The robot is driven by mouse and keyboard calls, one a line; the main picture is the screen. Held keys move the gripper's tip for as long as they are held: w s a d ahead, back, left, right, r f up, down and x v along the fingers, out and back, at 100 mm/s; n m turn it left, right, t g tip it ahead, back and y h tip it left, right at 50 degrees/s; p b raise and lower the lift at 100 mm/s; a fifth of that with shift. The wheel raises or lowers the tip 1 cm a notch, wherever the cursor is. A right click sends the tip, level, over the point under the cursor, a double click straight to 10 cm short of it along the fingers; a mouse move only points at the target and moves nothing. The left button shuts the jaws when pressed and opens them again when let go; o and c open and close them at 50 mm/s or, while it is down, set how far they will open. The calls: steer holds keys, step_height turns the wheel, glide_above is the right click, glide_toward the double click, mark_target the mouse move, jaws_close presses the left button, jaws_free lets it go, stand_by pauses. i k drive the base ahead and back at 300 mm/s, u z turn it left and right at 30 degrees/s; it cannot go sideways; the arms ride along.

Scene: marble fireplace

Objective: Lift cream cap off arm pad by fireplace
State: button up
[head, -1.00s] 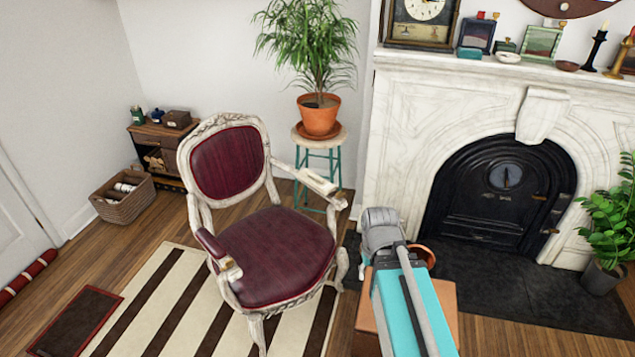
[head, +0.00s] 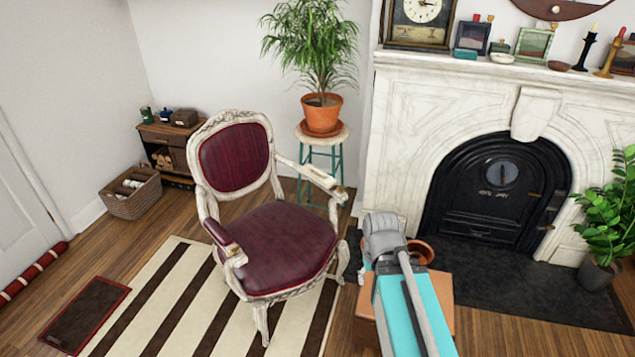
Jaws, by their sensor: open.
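A carved whitewashed armchair (head: 262,240) with burgundy upholstery stands left of the fireplace. On its fireplace-side arm, a pale cream piece (head: 319,177), seemingly the cap, lies where the pad would be; no burgundy shows there. Cap and carved wood are close in colour, so its edges are hard to tell. The other arm shows a bare burgundy pad (head: 220,232). My grey and teal arm rises from the bottom, right of the chair. Its grey joint is below and right of the cap, apart from it. I cannot make out my gripper's fingers.
A potted plant (head: 321,112) on a teal-legged stool (head: 336,165) stands close behind the cap's arm. The marble fireplace (head: 394,130) is to the right. A brown box-like piece (head: 438,290) with a terracotta pot (head: 421,251) stands beside my arm. A striped rug (head: 170,315) lies in front.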

mark_target(325, 181)
steer(key=k, duration=0.2)
steer(key=u, duration=1.6)
steer(key=i, duration=1.05)
steer(key=z, duration=0.6)
